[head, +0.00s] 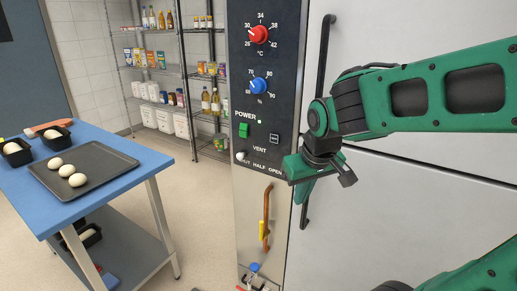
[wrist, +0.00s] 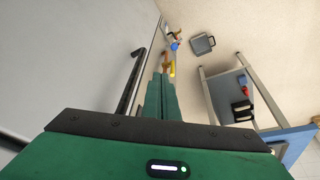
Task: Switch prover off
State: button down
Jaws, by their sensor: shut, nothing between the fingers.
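The prover's dark control panel (head: 258,100) stands upright in the middle of the head view. Its green power switch (head: 243,130) sits under the POWER label, with a small pale light (head: 259,122) to its upper right. Above are a red °C knob (head: 258,34) and a blue % knob (head: 259,86). A white vent knob (head: 241,156) is below. My gripper (head: 299,188) is below and right of the switch, in front of the panel's lower right edge, apart from the switch. Its fingers also show in the wrist view (wrist: 164,92), shut and empty, pointing downward.
White doors with a long black handle (head: 325,70) stand right of the panel. A copper-coloured handle (head: 267,215) is below it. A blue table (head: 125,150) with a dough tray (head: 120,160) stands left. Wire shelves (head: 180,70) are behind. Floor between table and prover is clear.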

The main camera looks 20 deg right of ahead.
jog(key=s+d+f+m+g, duration=0.1)
jog(key=s+d+m+g, duration=0.1)
jog(key=s, duration=0.6)
jog(key=s+d+f+m+g+y, duration=0.1)
jog(key=s+d+m+g, duration=0.1)
jog(key=s+d, duration=0.3)
jog(key=s+m, duration=0.1)
jog(key=s, duration=0.2)
jog(key=shift+d+f+m, duration=0.3)
jog(key=shift+d+m, duration=0.1)
